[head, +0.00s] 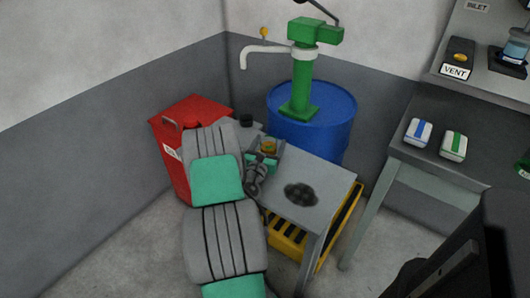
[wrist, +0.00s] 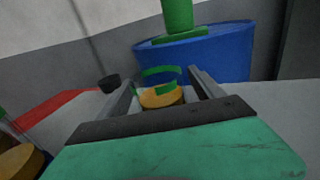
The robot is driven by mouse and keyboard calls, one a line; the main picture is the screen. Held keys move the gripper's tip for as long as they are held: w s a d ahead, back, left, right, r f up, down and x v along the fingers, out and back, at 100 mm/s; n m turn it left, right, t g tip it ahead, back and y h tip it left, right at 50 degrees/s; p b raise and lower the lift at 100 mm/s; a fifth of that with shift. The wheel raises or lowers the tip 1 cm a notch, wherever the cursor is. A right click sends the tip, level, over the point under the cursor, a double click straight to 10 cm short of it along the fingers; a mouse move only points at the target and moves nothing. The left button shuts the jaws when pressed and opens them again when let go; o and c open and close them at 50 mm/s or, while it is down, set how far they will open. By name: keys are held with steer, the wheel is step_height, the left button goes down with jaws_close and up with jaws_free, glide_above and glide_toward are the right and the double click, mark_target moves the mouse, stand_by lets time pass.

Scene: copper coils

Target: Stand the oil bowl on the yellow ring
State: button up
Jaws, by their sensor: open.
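An amber round thing with a green band, which looks like the oil bowl (head: 269,146), stands toward the back of the small grey table. In the wrist view its amber disc (wrist: 161,98) and curved green band show between my fingers. My gripper (head: 262,160) is open, with one finger on each side of it in the wrist view (wrist: 160,79); contact cannot be told. A second amber disc (wrist: 15,162) is cut off at the wrist view's lower left; I cannot tell what it is. I cannot make out a yellow ring for certain.
The grey table (head: 335,180) has a dark stain (head: 301,194) and clear room at right. A blue drum (head: 335,115) with a green pump (head: 305,75) stands behind. A red bin (head: 175,150) is left. A small black cylinder (wrist: 108,83) stands near the table's back.

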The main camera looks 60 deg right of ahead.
mark_target(265, 151)
steer(key=a, duration=0.3)
steer(key=s+a, duration=0.1)
steer(key=a, duration=0.2)
steer(key=a+b, duration=0.1)
steer(key=a, duration=0.2)
steer(key=shift+s+a, duration=0.15)
steer(key=shift+a, duration=0.2)
steer(key=shift+s+a, duration=0.15)
steer(key=shift+a, duration=0.35)
steer(key=shift+r, duration=0.1)
